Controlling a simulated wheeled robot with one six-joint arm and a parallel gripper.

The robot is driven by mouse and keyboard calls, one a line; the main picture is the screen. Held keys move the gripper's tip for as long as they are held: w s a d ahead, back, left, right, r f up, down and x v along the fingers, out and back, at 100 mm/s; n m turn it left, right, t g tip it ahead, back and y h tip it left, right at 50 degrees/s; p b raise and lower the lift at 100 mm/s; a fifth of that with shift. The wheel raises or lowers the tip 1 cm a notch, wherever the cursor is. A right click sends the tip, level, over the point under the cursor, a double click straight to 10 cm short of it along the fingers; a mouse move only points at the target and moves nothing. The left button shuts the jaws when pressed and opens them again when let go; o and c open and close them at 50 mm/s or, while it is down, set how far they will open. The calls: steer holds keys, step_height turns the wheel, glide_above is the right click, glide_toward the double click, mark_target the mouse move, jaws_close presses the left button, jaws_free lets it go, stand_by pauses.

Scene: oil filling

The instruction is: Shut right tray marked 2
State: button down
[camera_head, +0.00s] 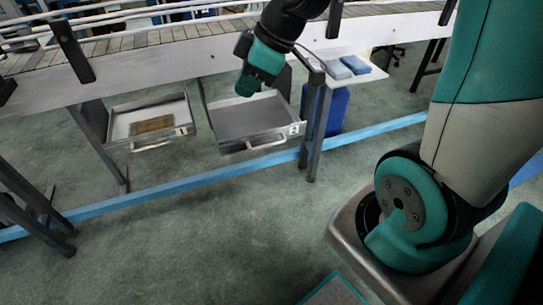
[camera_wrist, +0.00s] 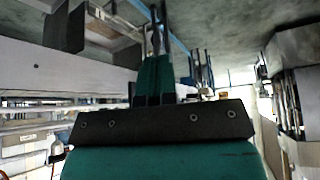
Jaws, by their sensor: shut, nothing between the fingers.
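The right tray (camera_head: 235,120) marked 2 is a grey metal drawer. It hangs under the conveyor in the head view and is pulled out, with its label and handle on the front wall (camera_head: 270,140). Its inside looks empty. My gripper (camera_head: 248,86) is over the back part of this tray, below the conveyor's edge; I cannot tell whether it touches anything. The fingers are mostly hidden in the head view. In the wrist view my gripper (camera_wrist: 156,38) shows narrow fingers together and nothing between them.
A left tray (camera_head: 118,126) with a brown item (camera_head: 151,125) inside is also pulled out. The conveyor (camera_head: 160,45) runs above both trays. A dark leg (camera_head: 318,135) stands right of the right tray. A blue floor bar (camera_head: 180,190) runs below; the floor in front is clear.

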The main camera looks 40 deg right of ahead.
steer(key=w+d+f+n+t+b, duration=0.15)
steer(key=w+d+f+b, duration=0.25)
steer(key=d+f+b, duration=0.55)
steer(key=n+t+h+b, duration=0.1)
steer(key=t+h+b, duration=0.1)
glide_toward(266, 138)
steer(key=b+x, duration=0.2)
steer(key=x, duration=0.3)
steer(key=shift+w+f, duration=0.1)
steer(key=shift+w, duration=0.05)
